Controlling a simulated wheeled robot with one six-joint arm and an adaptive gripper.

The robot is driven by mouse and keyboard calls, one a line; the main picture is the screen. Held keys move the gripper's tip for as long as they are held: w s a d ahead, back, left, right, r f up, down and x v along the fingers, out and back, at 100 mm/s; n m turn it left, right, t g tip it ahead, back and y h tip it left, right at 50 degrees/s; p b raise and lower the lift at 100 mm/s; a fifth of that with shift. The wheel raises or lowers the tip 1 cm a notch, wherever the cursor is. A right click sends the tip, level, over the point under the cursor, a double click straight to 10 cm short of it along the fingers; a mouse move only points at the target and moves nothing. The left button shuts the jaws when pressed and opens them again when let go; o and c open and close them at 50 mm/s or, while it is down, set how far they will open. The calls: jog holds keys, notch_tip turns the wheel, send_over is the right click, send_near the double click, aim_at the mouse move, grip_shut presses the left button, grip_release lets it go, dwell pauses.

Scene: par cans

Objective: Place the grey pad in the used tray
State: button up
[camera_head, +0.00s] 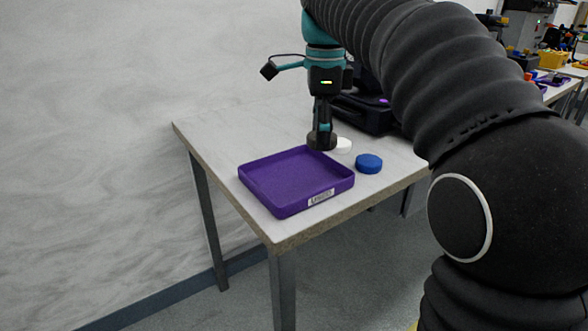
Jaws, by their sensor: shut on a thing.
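The used tray (296,209) is a shallow purple square tray with a white label on its front wall. It lies on the table, and its floor looks empty. My gripper (321,132) points down at the tray's back corner. It is shut on a dark grey round pad (321,144). The pad overlaps the tray's back edge in the view; I cannot tell whether it touches the rim or hangs above it.
A white round pad (343,146) and a blue round pad (369,164) lie on the table (232,129) right of the tray. A black case (366,115) stands behind them. The table's left part is clear. A wall is on the left.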

send_over(294, 181)
notch_tip(294, 181, down, 3)
jog(key=shift+f, duration=0.15)
jog(key=shift+f+b, duration=0.55)
jog(key=shift+f, duration=1.35)
jog(key=shift+f, duration=0.2)
jog(key=o, duration=0.8)
jog(key=shift+r, duration=0.1)
notch_tip(294, 181, up, 12)
jog(key=shift+r+p, duration=0.1)
jog(key=shift+p, duration=0.75)
jog(key=shift+d, duration=0.1)
